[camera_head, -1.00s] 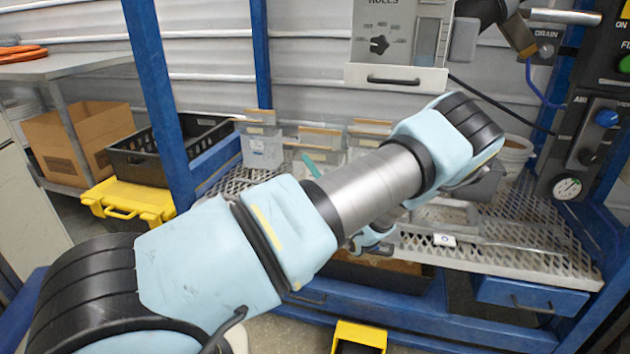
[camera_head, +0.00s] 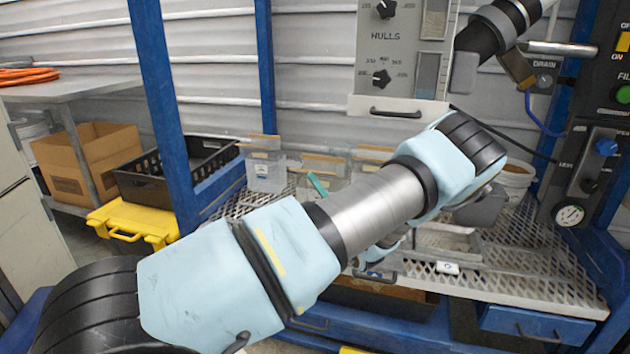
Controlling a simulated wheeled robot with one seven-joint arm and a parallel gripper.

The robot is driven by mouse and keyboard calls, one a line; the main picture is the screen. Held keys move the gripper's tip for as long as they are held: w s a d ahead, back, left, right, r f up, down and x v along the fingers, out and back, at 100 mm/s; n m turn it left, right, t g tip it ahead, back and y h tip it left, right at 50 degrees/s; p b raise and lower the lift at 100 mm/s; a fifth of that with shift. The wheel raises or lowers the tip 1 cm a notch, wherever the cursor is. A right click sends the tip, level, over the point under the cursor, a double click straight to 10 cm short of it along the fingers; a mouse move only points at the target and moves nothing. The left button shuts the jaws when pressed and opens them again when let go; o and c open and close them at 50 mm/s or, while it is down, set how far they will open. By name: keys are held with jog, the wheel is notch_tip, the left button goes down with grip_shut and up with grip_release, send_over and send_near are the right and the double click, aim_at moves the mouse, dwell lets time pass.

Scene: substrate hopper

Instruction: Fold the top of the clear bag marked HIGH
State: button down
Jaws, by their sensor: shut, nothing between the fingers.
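Several clear bags with brown strips along their tops stand at the back of the metal mesh shelf (camera_head: 540,260). The leftmost clear bag (camera_head: 265,172) is upright and shows a small pale label. A second clear bag (camera_head: 322,168) and a third clear bag (camera_head: 372,155) stand to its right, partly behind my arm. I cannot read HIGH on any of them. My arm crosses the middle of the view from lower left to upper right. A wrist part shows below the forearm, but my gripper's fingers are hidden behind the arm.
A teal tool (camera_head: 318,184) is by the bags. A grey tray (camera_head: 446,240) and a small white item (camera_head: 446,267) lie on the mesh. A control box (camera_head: 402,55) hangs above. Blue posts frame the shelf. A black crate (camera_head: 178,170) and yellow case (camera_head: 133,218) stand left.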

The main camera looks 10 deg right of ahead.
jog(key=w+r+m+h+p, duration=0.1)
jog(key=p, duration=0.2)
jog(key=w+d+r+m+g+h+p, duration=0.1)
jog(key=m+p, duration=0.1)
jog(key=p, duration=0.1)
jog(key=w+d+r+m+g+h+p, duration=0.1)
jog(key=r+m+p, duration=0.1)
jog(key=p, duration=0.1)
jog(key=shift+w, duration=0.2)
jog(key=p, duration=0.1)
jog(key=w+m+g+p, duration=0.1)
jog(key=w+d+m+g+h+p, duration=0.1)
jog(key=shift+r+p, duration=0.25)
jog(key=shift+p, duration=0.1)
jog(key=shift+w+d+f+m+g+p, duration=0.1)
jog(key=shift+w+d+m+g+p, duration=0.25)
jog(key=shift+w+m+g+p, duration=0.25)
jog(key=shift+w+d+f+m+g, duration=0.2)
jog(key=shift+w+d, duration=0.1)
jog(key=shift+w, duration=0.25)
jog(key=shift+w+d+f+m+g, duration=0.1)
jog(key=shift+w+d+g, duration=0.15)
jog(key=shift+w, duration=0.25)
